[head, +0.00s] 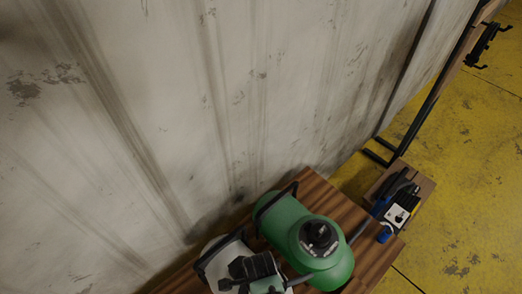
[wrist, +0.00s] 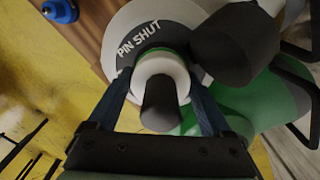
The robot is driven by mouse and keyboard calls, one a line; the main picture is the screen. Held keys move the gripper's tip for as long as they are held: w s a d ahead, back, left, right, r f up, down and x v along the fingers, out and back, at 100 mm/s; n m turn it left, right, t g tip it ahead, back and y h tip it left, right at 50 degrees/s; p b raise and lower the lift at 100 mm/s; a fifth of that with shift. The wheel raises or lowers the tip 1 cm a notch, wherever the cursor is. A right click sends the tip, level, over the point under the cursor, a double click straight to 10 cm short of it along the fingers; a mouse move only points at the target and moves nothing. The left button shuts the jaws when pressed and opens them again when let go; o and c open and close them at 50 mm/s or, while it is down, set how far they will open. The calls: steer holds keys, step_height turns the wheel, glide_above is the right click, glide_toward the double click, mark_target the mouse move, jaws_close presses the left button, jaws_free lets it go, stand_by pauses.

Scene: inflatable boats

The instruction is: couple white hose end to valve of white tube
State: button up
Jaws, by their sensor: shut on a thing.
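In the wrist view the two dark blue fingers of my gripper (wrist: 165,95) are closed around the white hose end (wrist: 162,72), which has a dark grey part toward the camera. Behind it is a white round body (wrist: 118,38), apparently the white tube, with a dark valve collar (wrist: 140,50) lettered "PIN SHUT". The hose end overlaps the middle of this collar; I cannot tell whether they touch or are joined. In the head view a white body (head: 217,277) with black parts over it shows at the bottom edge. I cannot clearly make out my gripper there.
A green tube (head: 288,226) with a black valve (head: 318,238) stands close beside the white body on a wooden top (head: 372,262). A pump (head: 398,212) and a blue hose end (head: 385,236) lie to its right. A pale wall (head: 150,120) stands behind. Yellow floor (head: 470,180) is open at right.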

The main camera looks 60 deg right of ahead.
stand_by(0.3)
steer(key=m, duration=0.4)
steer(key=shift+w+p, duration=0.1)
steer(key=shift+p, duration=0.25)
steer(key=o, duration=1.2)
step_height(320, 180, up, 13)
steer(key=shift+d+b, duration=0.1)
steer(key=shift+b, duration=0.3)
